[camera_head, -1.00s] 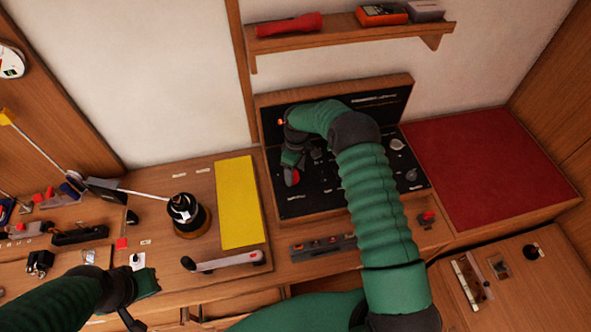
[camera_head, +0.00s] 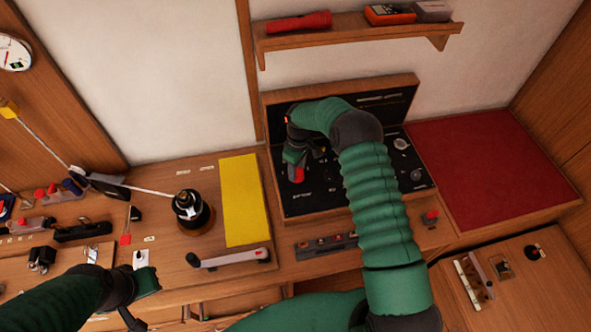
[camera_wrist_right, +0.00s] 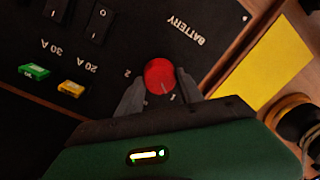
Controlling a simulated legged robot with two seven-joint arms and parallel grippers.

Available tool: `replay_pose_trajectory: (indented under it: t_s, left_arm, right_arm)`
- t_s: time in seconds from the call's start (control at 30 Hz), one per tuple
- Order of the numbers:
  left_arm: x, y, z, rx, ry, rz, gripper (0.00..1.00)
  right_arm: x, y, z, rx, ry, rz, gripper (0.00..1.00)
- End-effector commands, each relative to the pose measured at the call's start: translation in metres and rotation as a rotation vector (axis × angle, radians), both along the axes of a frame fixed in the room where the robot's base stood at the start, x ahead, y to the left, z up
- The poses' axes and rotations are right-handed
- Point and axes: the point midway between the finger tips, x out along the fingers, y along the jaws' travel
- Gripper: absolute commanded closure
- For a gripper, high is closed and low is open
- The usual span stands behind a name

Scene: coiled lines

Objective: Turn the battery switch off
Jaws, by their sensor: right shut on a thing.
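The red battery switch knob (camera_wrist_right: 158,76) sits on the black panel below the word BATTERY in the right wrist view, with marks 1 and 2 beside it. It also shows in the head view (camera_head: 298,175) at the left of the panel (camera_head: 322,200). My right gripper (camera_wrist_right: 158,84) is shut on the knob, one grey finger on each side. It also shows in the head view (camera_head: 297,165), where my arm hides part of the panel. My left gripper (camera_head: 140,287) is at the lower left, away from the switch; its jaws are not clear.
Black rocker switches (camera_wrist_right: 98,20) and green (camera_wrist_right: 34,71) and yellow (camera_wrist_right: 72,88) fuses are near the knob. A yellow mat (camera_head: 243,200), a winch (camera_head: 192,212) and a winch handle (camera_head: 228,258) lie left of the panel. A red mat (camera_head: 490,180) lies right.

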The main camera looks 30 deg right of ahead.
Motion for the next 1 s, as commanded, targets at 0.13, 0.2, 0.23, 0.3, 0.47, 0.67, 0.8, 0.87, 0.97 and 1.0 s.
replay_pose_trajectory:
  t_s: [0.13,0.2,0.23,0.3,0.47,0.67,0.8,0.87,0.97,1.0]
  left_arm:
    - [0.0,0.0,-0.01,0.0,0.0,0.0,1.0]
    - [0.0,0.0,-0.014,0.0,0.0,0.0,1.0]
    - [0.0,0.0,-0.016,0.0,0.0,-0.001,1.0]
    - [0.0,0.0,-0.02,0.0,0.0,-0.001,1.0]
    - [0.0,0.0,-0.029,0.0,0.0,0.0,1.0]
    - [0.0,0.0,-0.038,0.0,0.0,0.0,1.0]
    - [0.0,0.0,-0.042,0.0,0.0,0.0,1.0]
    - [0.0,0.0,-0.044,0.0,0.0,0.0,1.0]
    - [0.0,0.0,-0.046,0.0,0.0,0.0,1.0]
    - [0.0,0.0,-0.046,0.0,0.0,0.0,1.0]
  right_arm:
    - [-0.005,0.001,-0.006,0.001,0.012,-0.085,0.97]
    - [-0.005,0.001,-0.006,0.001,0.011,-0.138,0.97]
    - [-0.005,0.001,-0.006,0.001,0.012,-0.164,0.97]
    - [-0.005,0.0,-0.006,-0.001,0.011,-0.227,0.97]
    - [-0.006,0.001,-0.007,-0.002,0.012,-0.378,0.97]
    - [-0.007,0.002,-0.006,-0.003,0.012,-0.566,0.97]
    - [-0.008,0.003,-0.006,-0.003,0.014,-0.688,0.97]
    - [-0.008,0.003,-0.006,-0.004,0.014,-0.736,0.97]
    - [-0.008,0.004,-0.006,-0.003,0.013,-0.805,0.97]
    - [-0.008,0.004,-0.006,-0.004,0.013,-0.829,0.97]
